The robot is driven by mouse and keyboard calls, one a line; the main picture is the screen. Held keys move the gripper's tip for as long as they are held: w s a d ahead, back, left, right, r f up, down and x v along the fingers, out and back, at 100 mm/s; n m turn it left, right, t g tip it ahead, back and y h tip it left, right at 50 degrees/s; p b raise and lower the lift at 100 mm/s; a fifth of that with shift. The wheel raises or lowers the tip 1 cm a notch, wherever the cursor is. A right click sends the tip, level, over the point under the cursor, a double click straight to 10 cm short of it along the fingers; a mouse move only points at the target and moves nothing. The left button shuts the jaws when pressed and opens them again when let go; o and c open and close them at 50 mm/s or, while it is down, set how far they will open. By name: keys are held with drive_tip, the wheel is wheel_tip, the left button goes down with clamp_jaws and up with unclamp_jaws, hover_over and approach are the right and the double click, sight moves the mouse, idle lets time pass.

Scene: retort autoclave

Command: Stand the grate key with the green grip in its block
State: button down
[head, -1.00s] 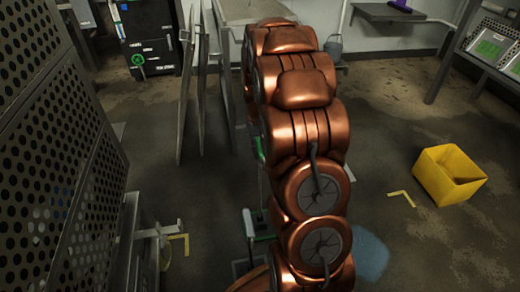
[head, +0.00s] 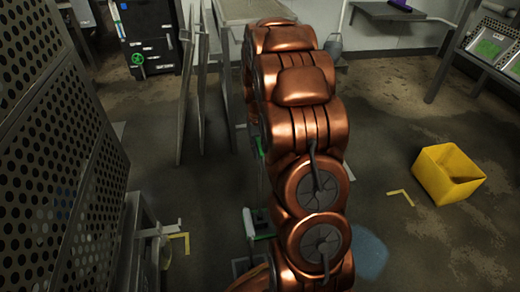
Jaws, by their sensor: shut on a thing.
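My copper-coloured arm fills the middle of the head view and hides what is behind it. My gripper does not show, so its jaws and anything in them cannot be seen. A small green piece (head: 260,148) shows at the left edge of the arm. Lower down, a white and green piece (head: 250,222) also shows beside the arm, partly covered. I cannot tell whether either belongs to the grate key with the green grip. The block cannot be made out.
A perforated metal wall (head: 40,130) stands close on the left. Upright grey panels (head: 187,100) stand left of the arm. A yellow bin (head: 448,173) stands on the floor at right, near a blue patch (head: 370,257). Floor between arm and bin is mostly clear.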

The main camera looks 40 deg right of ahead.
wheel_tip(320, 180, down, 7)
drive_tip(key=shift+f, duration=0.2)
idle(2.9)
drive_tip(key=c, duration=1)
unclamp_jaws()
drive_tip(key=shift+o, duration=0.2)
drive_tip(key=r, duration=0.4)
drive_tip(key=w+r, duration=0.1)
drive_tip(key=r, duration=0.6)
drive_tip(key=shift+w+d+r, duration=0.15)
drive_tip(key=shift+d+r, duration=0.15)
drive_tip(key=shift+r, duration=0.1)
drive_tip(key=s+a+r+n+p, duration=0.1)
drive_tip(key=s+a+r+p, duration=0.7)
drive_tip(key=r, duration=0.4)
drive_tip(key=s+a+r+n+p, duration=0.1)
drive_tip(key=s+a+r+p, duration=0.45)
drive_tip(key=r+p, duration=0.55)
drive_tip(key=s+a+r+n+p, duration=0.2)
drive_tip(key=s+a+r+p, duration=0.45)
drive_tip(key=r, duration=0.65)
drive_tip(key=s+a+r+n+p, duration=0.1)
drive_tip(key=s+a+r+p, duration=0.3)
drive_tip(key=s+r+p, duration=0.5)
drive_tip(key=shift+s+g+h+p, duration=0.3)
drive_tip(key=shift+s+p, duration=0.5)
drive_tip(key=shift+p, duration=0.05)
